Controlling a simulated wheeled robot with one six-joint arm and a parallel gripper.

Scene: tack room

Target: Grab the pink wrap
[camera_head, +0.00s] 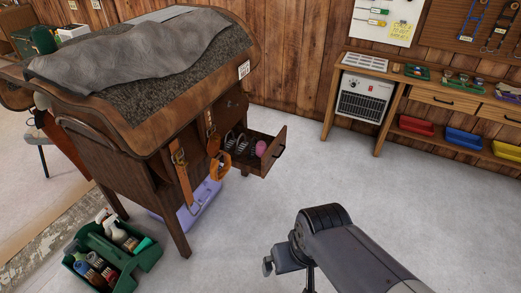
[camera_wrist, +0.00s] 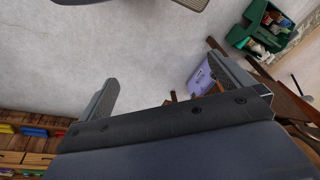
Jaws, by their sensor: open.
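The pink wrap (camera_head: 261,148) is a small pink roll in the open wooden drawer (camera_head: 270,163) on the right side of the wooden saddle stand (camera_head: 140,110). It lies near the drawer's front end, beside dark metal items (camera_head: 236,142). The wrap cannot be made out in the wrist view.
Leather straps (camera_head: 182,175) hang beside the drawer. A lilac box (camera_head: 203,198) stands under the stand. A green caddy (camera_head: 140,262) with bottles is at the lower left. A workbench (camera_head: 440,98) with a heater stands at the right wall. The floor between is clear.

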